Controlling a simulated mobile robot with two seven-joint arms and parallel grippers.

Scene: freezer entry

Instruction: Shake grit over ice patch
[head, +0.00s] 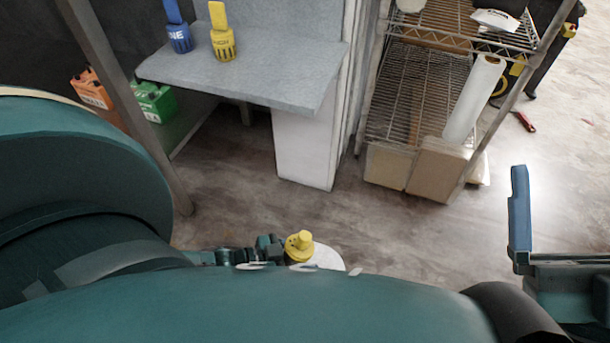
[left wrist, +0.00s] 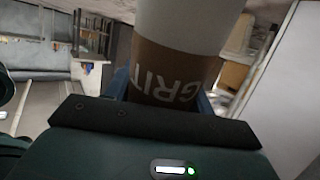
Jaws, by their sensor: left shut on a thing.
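My left gripper (head: 270,247) is low in the middle of the head view, partly hidden behind my own arm. It is shut on the grit shaker, whose yellow top (head: 299,245) shows there. In the left wrist view the grit shaker (left wrist: 178,60) stands between the blue fingers, pale with a brown band lettered GRIT. A white rounded shape (head: 326,258) shows just beside the yellow top; I cannot tell whether it is the shaker's body or the ice patch. My right gripper (head: 519,218) is at the right edge, with one blue finger clear; its opening cannot be judged.
Orange (head: 95,95) and green (head: 153,102) containers are below left. A wire rack (head: 415,90) stands at the back right, with boxes (head: 390,165) beneath. The floor (head: 410,235) in front is clear.

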